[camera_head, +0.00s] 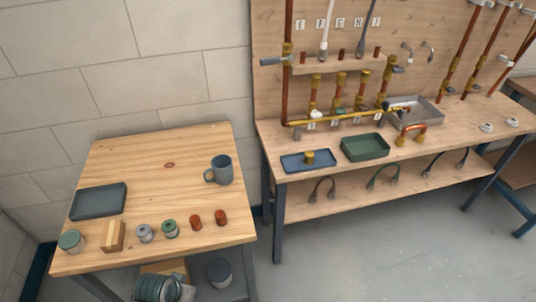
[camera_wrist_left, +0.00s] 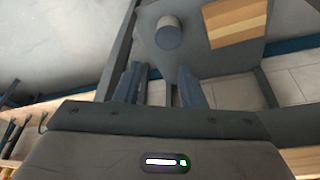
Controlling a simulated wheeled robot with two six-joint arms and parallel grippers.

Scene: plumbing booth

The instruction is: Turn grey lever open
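A grey lever (camera_head: 274,62) sticks out to the left from a brass fitting on the upright copper pipe (camera_head: 288,84) at the left end of the plumbing bench. It lies roughly level, across the pipe. Another grey handle (camera_head: 397,69) sits on a pipe further right, so I cannot tell for certain which one the task names. My left gripper (camera_wrist_left: 158,72) shows only in the left wrist view, with its two fingers apart and nothing between them. It is away from the levers, facing a dark shelf. My right gripper is in neither view.
A wooden table (camera_head: 150,170) at left holds a mug (camera_head: 220,169), a tray and small parts. The bench (camera_head: 310,183) carries a blue tray (camera_head: 291,167), a green bin (camera_head: 365,148) and a metal basin. The wrist view shows a grey container (camera_wrist_left: 169,34) and a wooden block (camera_wrist_left: 237,22).

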